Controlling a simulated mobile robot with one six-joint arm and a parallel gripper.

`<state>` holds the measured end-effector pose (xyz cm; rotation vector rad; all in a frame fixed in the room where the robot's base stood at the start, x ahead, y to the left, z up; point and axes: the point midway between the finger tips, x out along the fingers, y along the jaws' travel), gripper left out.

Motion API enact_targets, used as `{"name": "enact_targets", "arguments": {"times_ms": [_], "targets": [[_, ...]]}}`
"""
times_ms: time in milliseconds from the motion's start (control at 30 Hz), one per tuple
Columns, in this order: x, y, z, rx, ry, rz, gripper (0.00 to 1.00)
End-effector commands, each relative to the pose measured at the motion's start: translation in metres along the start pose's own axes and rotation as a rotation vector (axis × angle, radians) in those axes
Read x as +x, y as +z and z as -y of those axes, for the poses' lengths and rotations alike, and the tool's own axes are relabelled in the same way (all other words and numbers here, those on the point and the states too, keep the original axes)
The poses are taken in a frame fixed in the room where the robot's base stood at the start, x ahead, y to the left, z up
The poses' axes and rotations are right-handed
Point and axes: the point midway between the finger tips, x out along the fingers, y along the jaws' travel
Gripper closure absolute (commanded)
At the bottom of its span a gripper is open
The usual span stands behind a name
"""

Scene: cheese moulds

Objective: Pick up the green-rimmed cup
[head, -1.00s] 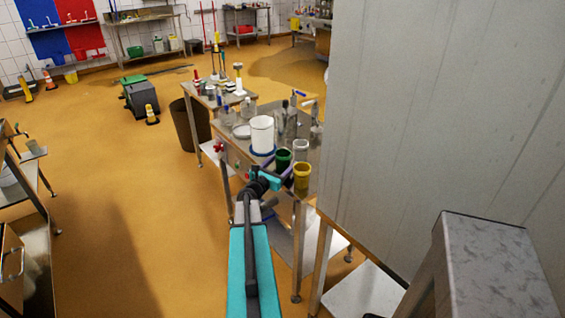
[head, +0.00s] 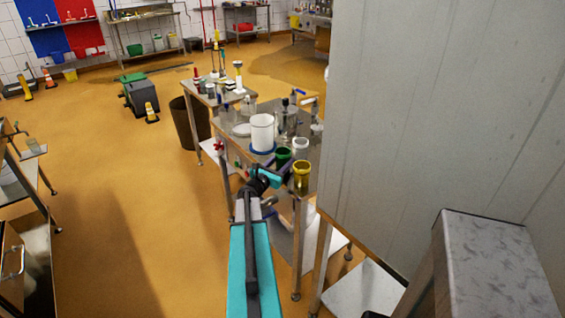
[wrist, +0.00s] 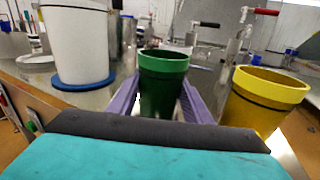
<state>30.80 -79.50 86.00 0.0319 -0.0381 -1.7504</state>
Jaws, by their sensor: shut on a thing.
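The green-rimmed cup (wrist: 162,88) is a dark green tapered cup, upright in the middle of the wrist view. In the head view it is a small dark green cup (head: 283,157) on the steel table's near part. My gripper (wrist: 160,98) has its two purple fingers on either side of the cup and is shut on it. In the head view the gripper (head: 279,166) reaches the cup from the near side. The cup's lower part is hidden behind my wrist, so I cannot tell whether its base touches the table.
A yellow cup (wrist: 262,105) stands close on the right. A large white container (wrist: 78,45) on a blue disc (wrist: 80,82) stands on the left. Clear bottles (head: 290,122) stand behind. A tall grey wall panel (head: 430,110) blocks the right side. Floor at left is open.

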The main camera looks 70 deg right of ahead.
Motion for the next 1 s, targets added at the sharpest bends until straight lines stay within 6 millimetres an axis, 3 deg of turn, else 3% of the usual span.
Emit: {"name": "enact_targets", "arguments": {"times_ms": [367, 733, 1000], "targets": [[0.000, 0.005, 0.000, 0.000, 0.000, 0.001, 0.80], [-0.001, 0.037, -0.002, 0.002, 0.001, 0.002, 0.80], [-0.048, 0.034, -0.001, 0.000, 0.003, 0.001, 0.80]]}}
